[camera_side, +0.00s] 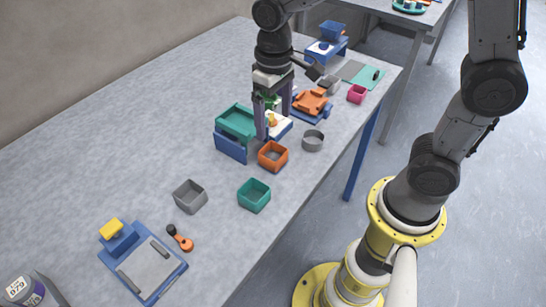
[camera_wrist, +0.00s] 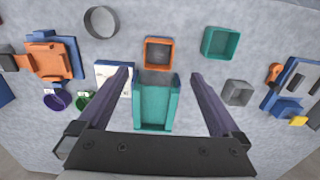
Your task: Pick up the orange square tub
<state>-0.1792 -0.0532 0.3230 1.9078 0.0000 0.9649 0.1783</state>
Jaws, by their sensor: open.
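The orange square tub (camera_side: 266,163) stands upright on the grey table, its open top facing up. In the wrist view the tub (camera_wrist: 159,40) lies at upper centre, ahead of the fingertips. My gripper (camera_side: 273,124) is open, pointing down behind the tub in the side view. In the wrist view my gripper (camera_wrist: 160,74) has its fingers spread with nothing held between them. A teal tray on a blue stand (camera_wrist: 155,110) shows between the fingers, below the tub. I cannot tell the exact height of the fingertips.
The teal tray (camera_side: 237,122) stands close left of the tub. A teal square tub (camera_side: 254,195), a grey square tub (camera_side: 190,196) and a grey round dish (camera_side: 313,141) are nearby. An orange piece on a blue base (camera_side: 312,102) is farther back. The table's far left is clear.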

